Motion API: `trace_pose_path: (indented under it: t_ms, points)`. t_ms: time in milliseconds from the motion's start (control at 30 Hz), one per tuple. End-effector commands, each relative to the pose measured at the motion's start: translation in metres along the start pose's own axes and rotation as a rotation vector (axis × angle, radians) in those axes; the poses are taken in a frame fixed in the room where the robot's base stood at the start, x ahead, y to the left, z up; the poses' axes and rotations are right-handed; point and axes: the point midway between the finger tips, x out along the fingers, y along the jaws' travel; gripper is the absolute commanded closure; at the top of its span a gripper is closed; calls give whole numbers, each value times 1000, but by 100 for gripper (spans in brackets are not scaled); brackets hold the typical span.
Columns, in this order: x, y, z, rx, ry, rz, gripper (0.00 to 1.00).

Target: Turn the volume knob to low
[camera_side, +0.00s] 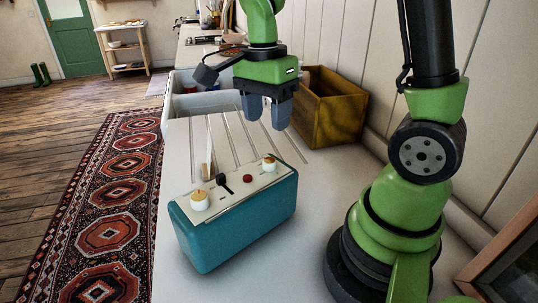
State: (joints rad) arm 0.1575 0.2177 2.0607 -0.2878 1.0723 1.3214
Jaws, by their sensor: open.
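A teal box (235,228) with a cream top panel stands on the pale counter.
A yellow-brown open crate (336,108) stands behind my gripper against the wall. A sink (203,102) and grooved drainboard lie behind the box. A thin upright piece (209,150) rises just behind the panel. A wooden frame (505,262) stands at lower right.

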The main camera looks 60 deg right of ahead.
Motion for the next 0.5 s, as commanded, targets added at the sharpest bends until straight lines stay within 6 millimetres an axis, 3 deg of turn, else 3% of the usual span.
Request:
trace_pose_path:
  t_ms: [300, 500]
  points:
    - [55, 2, 0, -3, -1, 8, 47]
    - [79, 1, 1, -4, -1, 3, 47]
